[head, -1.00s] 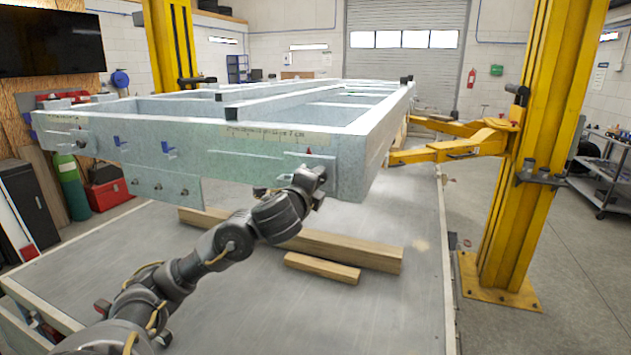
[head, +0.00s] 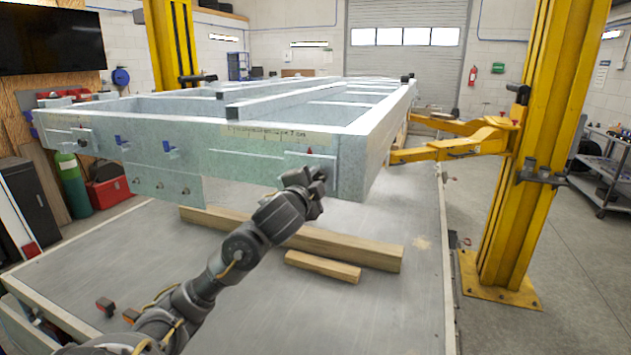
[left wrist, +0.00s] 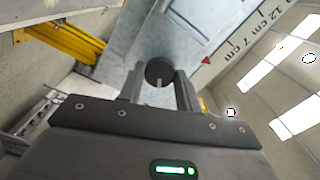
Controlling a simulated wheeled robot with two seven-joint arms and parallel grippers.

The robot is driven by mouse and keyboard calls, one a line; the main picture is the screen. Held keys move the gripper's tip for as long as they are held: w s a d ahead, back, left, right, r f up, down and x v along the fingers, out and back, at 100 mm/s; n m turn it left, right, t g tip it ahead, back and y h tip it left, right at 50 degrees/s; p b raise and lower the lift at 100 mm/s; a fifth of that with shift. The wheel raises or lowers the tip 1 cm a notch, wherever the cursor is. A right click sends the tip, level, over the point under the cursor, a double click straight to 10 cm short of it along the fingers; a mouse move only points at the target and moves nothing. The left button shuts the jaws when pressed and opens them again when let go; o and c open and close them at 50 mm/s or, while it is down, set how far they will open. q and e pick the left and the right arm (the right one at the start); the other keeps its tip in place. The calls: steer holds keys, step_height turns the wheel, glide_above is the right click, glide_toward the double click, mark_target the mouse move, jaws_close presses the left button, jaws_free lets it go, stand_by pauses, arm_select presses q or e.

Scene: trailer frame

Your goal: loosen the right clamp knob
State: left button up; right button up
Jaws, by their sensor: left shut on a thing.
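The right clamp knob (left wrist: 159,72) is a dark round knob with a pale line on its face. In the left wrist view it sits between the two fingers of my left gripper (left wrist: 160,88), which is shut on it. In the head view my left gripper (head: 318,180) is at the right end of the pale grey-green trailer frame's (head: 240,158) front beam, and it hides the knob. A red triangle mark (head: 309,151) is just above the gripper; it also shows in the left wrist view (left wrist: 206,61), beside a centimetre scale. My right gripper is not in view.
Wooden beams (head: 350,251) lie on the grey platform (head: 400,300) under the frame. A yellow lift post (head: 525,170) with a lift arm (head: 450,145) stands to the right. Two blue parts (head: 169,150) show on the front beam's left half.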

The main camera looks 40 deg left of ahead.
arm_select(q)
steer(key=shift+r, duration=0.15)
stand_by(0.3)
steer(key=o, duration=1)
steer(key=shift+w, duration=0.1)
steer(key=shift+d, duration=0.1)
